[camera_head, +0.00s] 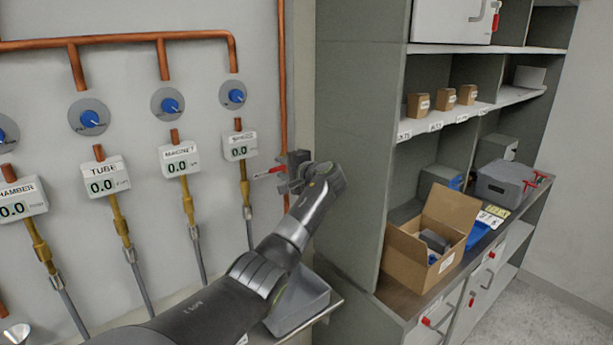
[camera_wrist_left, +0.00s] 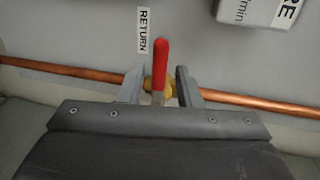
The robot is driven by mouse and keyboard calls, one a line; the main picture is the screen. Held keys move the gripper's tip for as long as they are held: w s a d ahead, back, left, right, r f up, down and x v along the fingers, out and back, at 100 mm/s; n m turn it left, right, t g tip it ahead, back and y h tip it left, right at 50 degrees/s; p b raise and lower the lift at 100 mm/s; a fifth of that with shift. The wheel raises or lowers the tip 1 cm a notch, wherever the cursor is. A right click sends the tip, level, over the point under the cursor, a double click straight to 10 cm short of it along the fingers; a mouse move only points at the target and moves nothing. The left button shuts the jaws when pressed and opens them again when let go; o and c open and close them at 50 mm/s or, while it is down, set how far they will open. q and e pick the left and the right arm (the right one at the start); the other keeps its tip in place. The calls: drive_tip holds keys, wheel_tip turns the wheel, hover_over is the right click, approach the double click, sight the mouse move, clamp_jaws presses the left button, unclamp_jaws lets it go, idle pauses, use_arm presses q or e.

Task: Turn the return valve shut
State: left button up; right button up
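The return valve has a red lever handle (camera_wrist_left: 161,63) on a brass body (camera_wrist_left: 157,88), set in a copper pipe (camera_wrist_left: 245,101). A "RETURN" label (camera_wrist_left: 144,30) is on the wall beside it. The handle lies crosswise to the pipe. In the head view, the red handle (camera_head: 268,172) points left from the vertical pipe (camera_head: 282,75). My left gripper (camera_head: 292,172) is at the valve. In the wrist view, its two fingers (camera_wrist_left: 160,86) stand apart, one on each side of the handle's base, with visible gaps. The fingers partly hide the pipe. My right gripper is not in view.
A row of blue knobs (camera_head: 236,96) and 0.0 displays (camera_head: 240,146) is on the wall to the left. A grey shelf unit (camera_head: 350,130) stands close on the right. An open cardboard box (camera_head: 408,257) sits on its counter. A grey bin (camera_head: 300,305) is below my arm.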

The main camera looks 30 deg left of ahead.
use_arm(q)
drive_tip(key=b+v, duration=0.5)
drive_tip(key=v, duration=1.1)
drive_tip(key=shift+a, duration=0.1)
